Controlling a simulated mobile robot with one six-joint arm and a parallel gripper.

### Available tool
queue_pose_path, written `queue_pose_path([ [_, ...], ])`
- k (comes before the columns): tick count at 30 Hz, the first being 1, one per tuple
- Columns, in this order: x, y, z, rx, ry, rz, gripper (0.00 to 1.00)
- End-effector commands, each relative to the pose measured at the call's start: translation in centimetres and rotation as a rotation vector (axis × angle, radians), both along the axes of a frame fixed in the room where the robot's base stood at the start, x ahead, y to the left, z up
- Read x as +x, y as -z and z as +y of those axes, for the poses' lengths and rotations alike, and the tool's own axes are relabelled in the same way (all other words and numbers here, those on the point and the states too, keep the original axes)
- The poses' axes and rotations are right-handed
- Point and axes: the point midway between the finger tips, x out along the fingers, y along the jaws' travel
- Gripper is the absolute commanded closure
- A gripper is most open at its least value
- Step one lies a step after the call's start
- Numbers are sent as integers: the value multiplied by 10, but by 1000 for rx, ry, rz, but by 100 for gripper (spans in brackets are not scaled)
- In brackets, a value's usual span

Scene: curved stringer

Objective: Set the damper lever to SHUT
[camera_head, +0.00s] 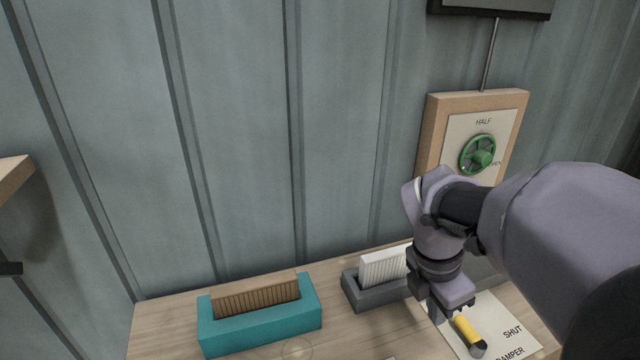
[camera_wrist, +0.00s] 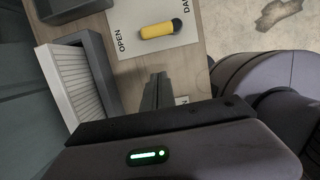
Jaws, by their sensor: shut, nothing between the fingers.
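The damper lever (camera_head: 466,330) is a yellow bar with a dark end, lying over a white label plate (camera_head: 496,316) on the bench. SHUT is printed to its right in the head view and DAMPER along the front. The lever also shows in the wrist view (camera_wrist: 157,31), with OPEN printed to its left. The lever lies between the words; I cannot tell which end is the pivot. My gripper (camera_head: 438,312) is shut and empty, pointing down near the plate's left edge. In the wrist view its fingers (camera_wrist: 155,92) are together, apart from the lever.
A grey holder (camera_head: 372,297) with a white ribbed block stands just left of my gripper. A teal holder (camera_head: 262,330) with a brown ribbed block is farther left. A green wheel (camera_head: 477,154) is on a wall panel above. Bench between the holders is clear.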

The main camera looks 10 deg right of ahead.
Motion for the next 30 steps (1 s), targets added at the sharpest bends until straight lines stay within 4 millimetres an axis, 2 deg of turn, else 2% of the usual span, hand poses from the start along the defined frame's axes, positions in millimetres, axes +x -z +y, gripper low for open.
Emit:
queue_pose_path([
  [1,0,14,-3,1,1,4,100],
  [9,1,71,-17,1,1,3,100],
  [13,3,66,-40,0,5,-1,100],
  [18,4,66,-54,0,2,0,100],
  [30,4,66,-57,0,2,0,100],
])
